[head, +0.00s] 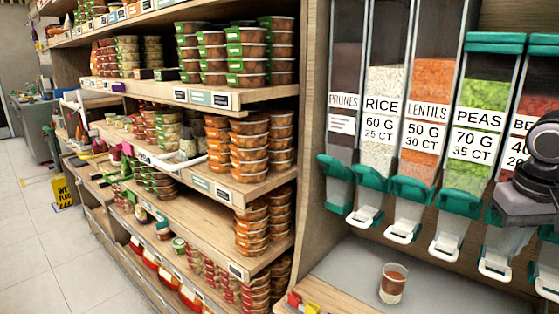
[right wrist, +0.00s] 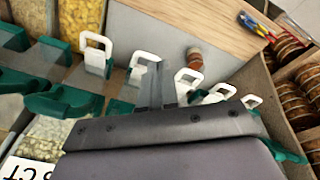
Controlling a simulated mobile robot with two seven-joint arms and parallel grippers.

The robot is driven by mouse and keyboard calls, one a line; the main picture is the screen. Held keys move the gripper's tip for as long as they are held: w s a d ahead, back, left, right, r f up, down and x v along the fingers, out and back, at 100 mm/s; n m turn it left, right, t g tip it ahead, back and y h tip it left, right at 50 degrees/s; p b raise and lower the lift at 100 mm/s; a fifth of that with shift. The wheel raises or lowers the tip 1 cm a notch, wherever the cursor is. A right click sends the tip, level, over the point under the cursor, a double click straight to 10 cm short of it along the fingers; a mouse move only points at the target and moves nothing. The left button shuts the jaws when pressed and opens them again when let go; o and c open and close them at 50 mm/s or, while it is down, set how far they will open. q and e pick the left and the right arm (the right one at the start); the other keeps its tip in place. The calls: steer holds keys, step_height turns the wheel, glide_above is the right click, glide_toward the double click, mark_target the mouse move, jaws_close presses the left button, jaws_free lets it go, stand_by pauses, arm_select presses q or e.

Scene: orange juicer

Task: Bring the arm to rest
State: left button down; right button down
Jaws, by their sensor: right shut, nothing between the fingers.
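My right arm (head: 528,190) shows at the right edge of the head view, dark grey and black, in front of the bulk dispensers. Its fingertips cannot be made out there. In the right wrist view my right gripper (right wrist: 156,75) has its two grey fingers together with nothing between them. It is near the white dispenser handles. A small clear cup (head: 393,284) with reddish-brown contents stands upright on the grey counter, and also shows beyond the fingers in the right wrist view (right wrist: 194,59). The gripper is apart from the cup. My left gripper is not in view.
Dispensers labelled rice (head: 384,120), lentils (head: 428,115) and peas (head: 478,125) have green spouts and white handles close to my right arm. Shelves of stacked tubs (head: 250,150) stand left of them. The counter (head: 345,270) around the cup is mostly clear; floor (head: 40,250) is open at left.

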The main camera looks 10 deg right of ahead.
steer(key=s+a+f+n, duration=0.1)
steer(key=s+f, duration=0.3)
steer(key=f, duration=0.4)
steer(key=s+a+f+n+g, duration=0.1)
steer(key=s+f, duration=0.3)
steer(key=f, duration=0.5)
steer(key=s+f+n, duration=0.2)
steer(key=s+f, duration=0.3)
steer(key=f, duration=0.3)
steer(key=s+a+f+n+y, duration=0.1)
steer(key=s+a+f, duration=0.15)
steer(key=a, duration=0.25)
steer(key=s+a+f, duration=0.1)
steer(key=a+f, duration=0.2)
steer(key=a, duration=0.2)
steer(key=s+a+r+t, duration=0.1)
steer(key=a+r+t, duration=0.15)
steer(key=a, duration=0.85)
steer(key=w+a+f+t+y, duration=0.2)
steer(key=w+f+t, duration=0.4)
steer(key=f, duration=0.3)
steer(key=shift+w+a+f+n+t+y, duration=0.25)
steer(key=shift+a+n+t+y, duration=0.15)
steer(key=shift+a+t, duration=0.3)
